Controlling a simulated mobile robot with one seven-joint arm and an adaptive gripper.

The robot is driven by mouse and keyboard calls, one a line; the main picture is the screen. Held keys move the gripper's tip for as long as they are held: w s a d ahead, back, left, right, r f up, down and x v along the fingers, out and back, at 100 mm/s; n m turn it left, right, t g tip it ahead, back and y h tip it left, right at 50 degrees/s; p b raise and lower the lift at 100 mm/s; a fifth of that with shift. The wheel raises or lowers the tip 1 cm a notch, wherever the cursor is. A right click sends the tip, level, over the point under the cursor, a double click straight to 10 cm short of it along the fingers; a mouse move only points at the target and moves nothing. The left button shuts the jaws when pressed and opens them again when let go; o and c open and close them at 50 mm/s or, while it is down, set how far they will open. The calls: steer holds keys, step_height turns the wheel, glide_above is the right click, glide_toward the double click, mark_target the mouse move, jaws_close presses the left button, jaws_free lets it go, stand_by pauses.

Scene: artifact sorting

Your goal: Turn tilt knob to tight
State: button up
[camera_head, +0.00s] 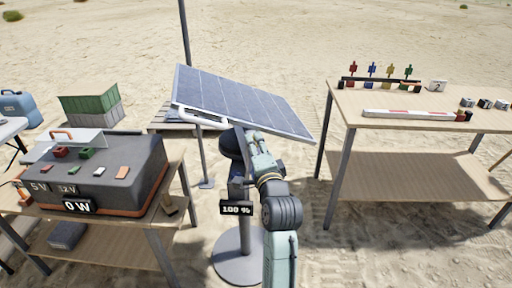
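A tilted solar panel (245,100) stands on a grey pole with a round base (238,266). A dark rounded part (230,143) sits under the panel near the top of the pole; it may be the tilt knob, but its shape and any marking are partly hidden. A black label on the pole (236,209) reads "100 %". My gripper (257,145) is just below the panel, to the right of the dark part and close to it. My own arm hides much of this spot. The fingers are too small and covered to tell whether they are open or touch the knob.
A grey power box (130,165) showing "5V", "12V" and "0 W" rests on a wooden table at left. A wooden table (425,115) with small coloured figures stands at right. Sand lies open behind the panel.

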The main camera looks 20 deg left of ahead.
steer(key=o, duration=0.3)
steer(key=v, duration=0.8)
stand_by(0.3)
steer(key=shift+r, duration=0.1)
